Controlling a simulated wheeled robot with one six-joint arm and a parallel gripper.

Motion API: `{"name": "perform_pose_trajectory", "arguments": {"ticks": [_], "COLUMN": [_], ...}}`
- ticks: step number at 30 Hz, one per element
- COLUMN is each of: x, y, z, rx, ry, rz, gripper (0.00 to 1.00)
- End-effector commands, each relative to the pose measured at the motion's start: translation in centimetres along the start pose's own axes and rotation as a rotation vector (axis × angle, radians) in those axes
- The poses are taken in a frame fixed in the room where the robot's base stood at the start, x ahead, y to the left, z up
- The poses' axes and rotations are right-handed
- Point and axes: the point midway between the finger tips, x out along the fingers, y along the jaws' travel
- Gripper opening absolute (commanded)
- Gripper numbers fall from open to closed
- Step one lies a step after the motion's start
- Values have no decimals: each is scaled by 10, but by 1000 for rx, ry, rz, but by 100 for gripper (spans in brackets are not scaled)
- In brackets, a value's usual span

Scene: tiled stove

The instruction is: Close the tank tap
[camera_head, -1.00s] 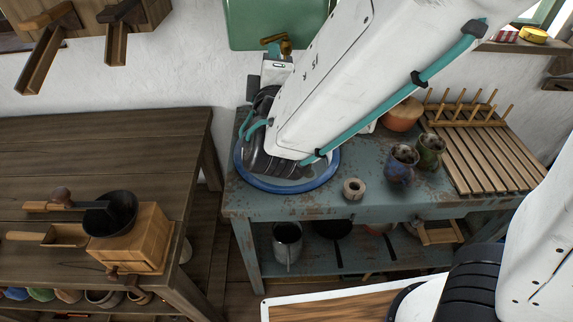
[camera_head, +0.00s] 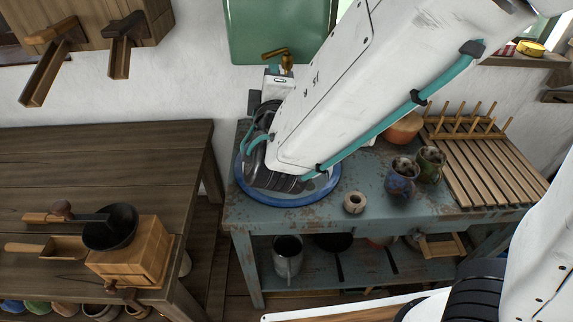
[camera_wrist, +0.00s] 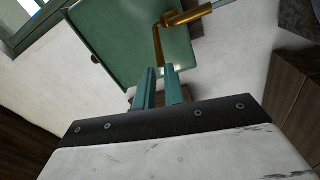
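The green tank (camera_head: 280,30) is on the white wall at the top of the head view, its upper part cut off. Its brass tap (camera_head: 286,62) has a lever on top. In the wrist view, the tank (camera_wrist: 125,40) fills the upper middle and the brass tap (camera_wrist: 175,20) shows with a thin arm hanging toward my fingers. My gripper (camera_wrist: 160,69) has two teal fingers with a gap between them. The fingertips are close to the thin arm's lower end; I cannot tell whether they touch it. My forearm hides part of the scene in the head view.
Below the tank is a worn blue table (camera_head: 330,208) with a blue-rimmed basin (camera_head: 290,200), a small jar (camera_head: 355,202), cups (camera_head: 402,180) and a slatted rack (camera_head: 480,165). A dark wooden table (camera_head: 90,170) stands left with a grinder (camera_head: 130,262). Wooden spouts (camera_head: 45,70) jut from the wall.

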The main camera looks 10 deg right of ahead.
Motion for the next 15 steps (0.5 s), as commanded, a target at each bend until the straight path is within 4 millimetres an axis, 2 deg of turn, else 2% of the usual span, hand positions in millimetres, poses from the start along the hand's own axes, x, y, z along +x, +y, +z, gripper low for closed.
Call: {"name": "perform_pose_trajectory", "arguments": {"ticks": [5, 8, 12, 15], "x": [1, 9, 31, 39], "y": [1, 17, 62, 84], "z": [2, 13, 50, 82], "rx": [0, 21, 159, 309], "ry": [-5, -33, -216, -394], "rz": [2, 28, 74, 67], "gripper": [0, 0, 0, 0]}}
